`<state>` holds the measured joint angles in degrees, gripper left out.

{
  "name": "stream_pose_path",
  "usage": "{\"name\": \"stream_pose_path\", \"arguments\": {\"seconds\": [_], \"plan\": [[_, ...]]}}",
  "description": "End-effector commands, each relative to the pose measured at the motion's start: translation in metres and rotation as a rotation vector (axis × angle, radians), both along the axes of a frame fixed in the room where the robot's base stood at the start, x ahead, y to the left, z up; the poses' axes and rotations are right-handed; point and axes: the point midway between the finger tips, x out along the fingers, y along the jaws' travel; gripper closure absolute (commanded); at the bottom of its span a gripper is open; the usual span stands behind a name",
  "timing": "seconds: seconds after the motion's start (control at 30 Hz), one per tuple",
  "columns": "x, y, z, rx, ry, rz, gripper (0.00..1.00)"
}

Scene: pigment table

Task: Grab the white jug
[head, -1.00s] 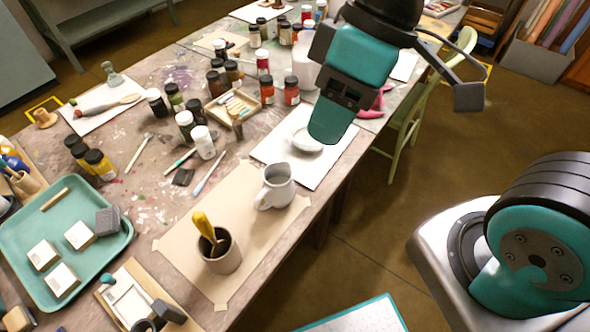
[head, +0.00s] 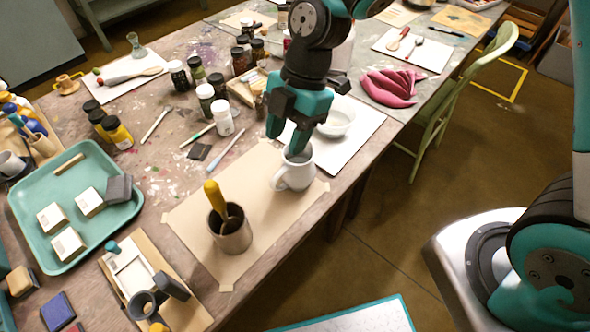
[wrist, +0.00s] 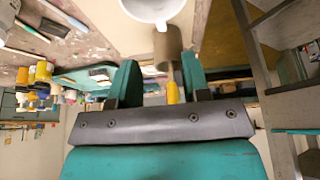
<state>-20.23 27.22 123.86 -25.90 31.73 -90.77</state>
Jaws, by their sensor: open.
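The white jug (head: 297,178) stands upright on the brown paper sheet, with its handle toward the left. My gripper (head: 286,133) is open and empty, just above the jug, with its fingertips pointing down. In the head view a fingertip overlaps the jug's rim, and I cannot tell whether they touch. In the wrist view a white rounded vessel (wrist: 153,8), apparently the jug, is cut off at the top edge, beyond the open fingers (wrist: 158,75).
A grey-brown cup (head: 232,238) with a yellow-handled tool stands left of the jug. A white bowl (head: 338,122) sits on a white sheet behind it. A teal tray (head: 50,195) with blocks is at the left. Paint jars crowd the back. The table's front edge is close.

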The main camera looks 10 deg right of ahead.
Motion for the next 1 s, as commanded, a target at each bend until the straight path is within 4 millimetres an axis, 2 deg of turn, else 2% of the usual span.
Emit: {"name": "stream_pose_path", "arguments": {"seconds": [0.03,0.13,0.37,0.7,0.97,1.0], "plan": [[-0.003,0.004,-0.011,-0.001,0.005,0.003,0.57],[-0.007,0.01,-0.026,-0.001,0.004,0.002,0.57],[-0.011,0.015,-0.042,-0.001,0.001,-0.001,0.57],[-0.024,0.028,-0.084,0.0,0.002,0.001,0.57],[-0.024,0.029,-0.088,0.0,0.0,-0.001,0.57],[-0.024,0.029,-0.087,0.0,0.0,-0.001,0.61]]}}
